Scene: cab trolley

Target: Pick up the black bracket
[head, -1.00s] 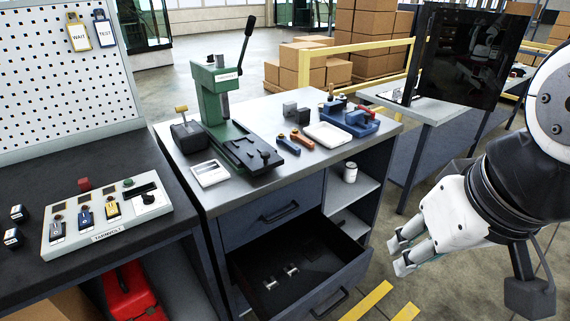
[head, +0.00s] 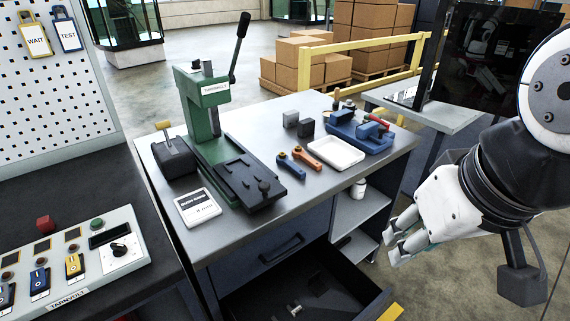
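A green press (head: 207,110) stands at the bench's left. An open drawer (head: 375,305) juts out below. A dark screen (head: 492,55) stands behind my arm.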

